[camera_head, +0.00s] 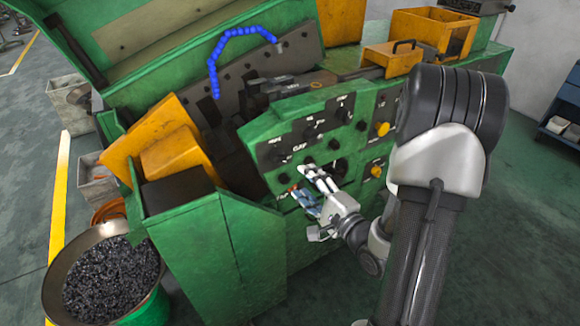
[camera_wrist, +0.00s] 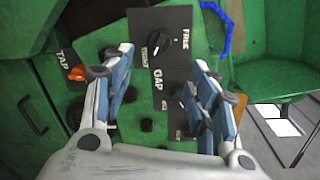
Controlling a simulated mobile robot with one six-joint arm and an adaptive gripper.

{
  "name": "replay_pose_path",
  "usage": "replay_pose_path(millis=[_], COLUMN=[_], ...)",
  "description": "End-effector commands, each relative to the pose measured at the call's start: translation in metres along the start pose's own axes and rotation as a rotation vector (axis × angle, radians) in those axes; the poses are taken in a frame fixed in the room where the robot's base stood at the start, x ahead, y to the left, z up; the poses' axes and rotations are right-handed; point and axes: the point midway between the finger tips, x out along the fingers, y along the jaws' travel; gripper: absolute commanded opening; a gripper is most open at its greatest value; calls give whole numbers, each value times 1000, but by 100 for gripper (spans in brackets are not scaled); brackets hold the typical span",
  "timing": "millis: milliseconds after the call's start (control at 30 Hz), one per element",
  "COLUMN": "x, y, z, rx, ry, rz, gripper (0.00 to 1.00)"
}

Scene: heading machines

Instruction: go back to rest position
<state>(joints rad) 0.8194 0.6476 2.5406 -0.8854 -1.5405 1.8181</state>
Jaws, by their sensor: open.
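My gripper (camera_head: 312,190) is in front of the green machine's control panel (camera_head: 275,130), near its lower knobs. In the wrist view my gripper (camera_wrist: 160,85) has its two blue-and-grey fingers spread apart, with nothing held between them. Between and beyond the fingers are a black panel with the word GAP and a black rotary knob (camera_wrist: 161,40). A red-orange knob (camera_wrist: 77,73) by the word TAP sits just left of the left finger. Whether the fingertips touch the panel cannot be told.
A bowl of dark small parts (camera_head: 108,280) stands at the lower left. Orange guards (camera_head: 165,150) and a blue hose (camera_head: 213,75) are on the machine. A yellow button (camera_head: 382,129) is on the panel's right. Open floor (camera_head: 530,220) lies to the right.

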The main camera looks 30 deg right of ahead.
Motion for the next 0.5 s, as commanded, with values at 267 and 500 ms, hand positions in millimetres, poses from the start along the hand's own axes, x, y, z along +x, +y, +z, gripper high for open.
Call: replay_pose_path(millis=[267, 500], x=[4, 24], y=[-1, -13], z=[2, 13], rx=[-53, -538], ry=[6, 75], rz=[26, 266], gripper=[53, 53])
